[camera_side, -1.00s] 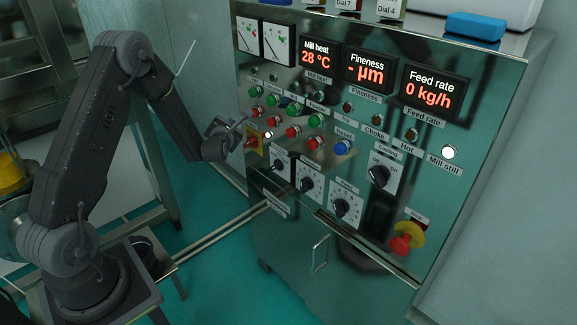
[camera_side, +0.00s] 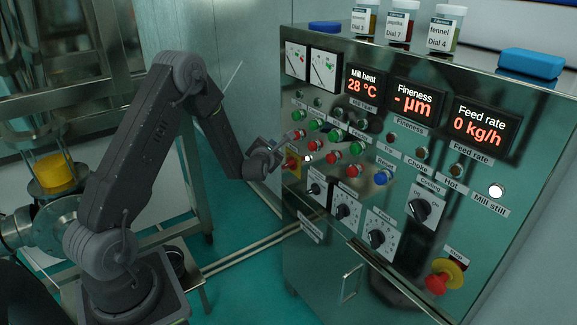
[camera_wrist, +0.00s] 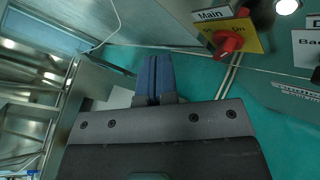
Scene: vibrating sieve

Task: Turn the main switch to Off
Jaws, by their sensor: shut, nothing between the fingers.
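The main switch is a red rotary handle (camera_wrist: 229,43) on a yellow plate under a "Main" label, at the top right of the wrist view. "On" is readable on the plate's right side; which mark the handle points at is hard to tell. In the side view the switch (camera_side: 292,162) is at the panel's left edge, small and partly hidden by my gripper. My gripper (camera_side: 279,147) is close in front of the panel, just above and left of the switch. Its blue fingers (camera_wrist: 155,72) are shut and empty, left of and below the switch in the wrist view, apart from it.
The steel cabinet (camera_side: 330,242) carries green and red buttons, a blue reset button (camera_side: 381,178), dials, displays and a red emergency stop (camera_side: 437,284) close together. Jars and a blue box (camera_side: 531,63) stand on top.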

